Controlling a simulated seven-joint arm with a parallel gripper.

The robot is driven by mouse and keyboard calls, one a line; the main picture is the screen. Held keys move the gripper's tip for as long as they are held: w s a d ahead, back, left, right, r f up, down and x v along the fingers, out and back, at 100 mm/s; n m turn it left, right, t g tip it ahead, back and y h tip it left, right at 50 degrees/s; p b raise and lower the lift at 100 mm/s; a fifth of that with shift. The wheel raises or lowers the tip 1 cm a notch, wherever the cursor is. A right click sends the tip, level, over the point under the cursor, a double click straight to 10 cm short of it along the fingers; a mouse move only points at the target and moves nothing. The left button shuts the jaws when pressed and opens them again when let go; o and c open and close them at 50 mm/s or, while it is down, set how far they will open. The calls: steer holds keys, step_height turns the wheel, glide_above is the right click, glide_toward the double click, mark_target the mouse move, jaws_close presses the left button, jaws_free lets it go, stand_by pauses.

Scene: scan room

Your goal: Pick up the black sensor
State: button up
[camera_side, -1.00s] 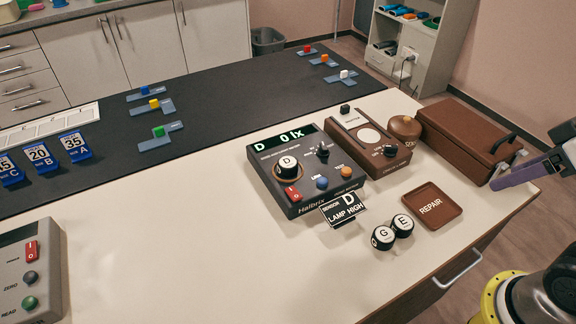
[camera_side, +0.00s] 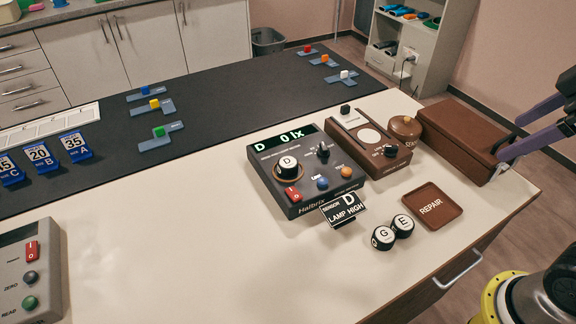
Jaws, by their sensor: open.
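Three round black sensors with white lettered tops are in view. Sensor D (camera_side: 288,165) sits in the round seat of the dark meter box (camera_side: 300,207), whose display reads "D 0 lx". Sensors G (camera_side: 383,238) and E (camera_side: 402,225) stand side by side on the pale bench top, in front of the box. A sign (camera_side: 343,209) reading "SENSOR D LAMP HIGH" stands at the box's front edge.
A brown tray marked REPAIR (camera_side: 432,206) lies right of the sensors. A brown instrument (camera_side: 370,140), a round brown pot (camera_side: 405,128) and a brown case (camera_side: 465,137) stand behind. A grey meter (camera_side: 30,268) is at lower left. The bench's front middle is clear.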

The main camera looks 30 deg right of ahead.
steer(key=w+a+r+n+g, duration=0.1)
steer(key=w+a+r+n, duration=0.2)
steer(key=w, duration=0.4)
steer(key=w+a+r+n, duration=0.1)
steer(key=w+r+n, duration=0.2)
steer(key=w+r, duration=0.35)
steer(key=n+g, duration=0.5)
steer(key=n, duration=0.1)
glide_above(288, 162)
step_height(288, 162, down, 28)
steer(key=shift+w+a+f, duration=0.1)
steer(key=shift+f, duration=3.1)
